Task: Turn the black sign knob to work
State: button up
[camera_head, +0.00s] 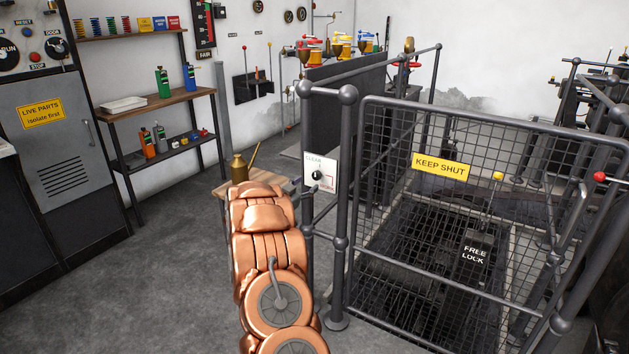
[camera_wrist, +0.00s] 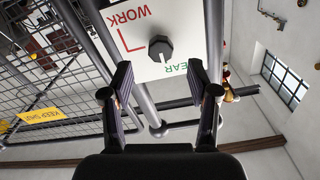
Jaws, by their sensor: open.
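The black sign knob (camera_head: 316,175) sits on a small white sign plate (camera_head: 331,166) fixed to a grey rail post. The plate reads CLEAR in green at the top and WORK in red at the bottom right. In the wrist view the knob (camera_wrist: 160,48) shows faceted, with a white mark on its CLEAR side. My gripper (camera_wrist: 160,72) is open and faces the plate. The knob appears between and just beyond its fingertips, with no contact visible. In the head view my copper-coloured arm reaches toward the post, and the gripper is hard to make out there.
A mesh gate (camera_head: 440,215) with a yellow KEEP SHUT sign (camera_head: 440,166) stands right of the post, around a pit. Shelves (camera_head: 165,105) line the wall. Floor at left is clear.

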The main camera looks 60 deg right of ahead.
aim_at(315, 178)
jog(key=shift+w+d, duration=0.15)
jog(key=shift+d, duration=2.95)
grip_shut()
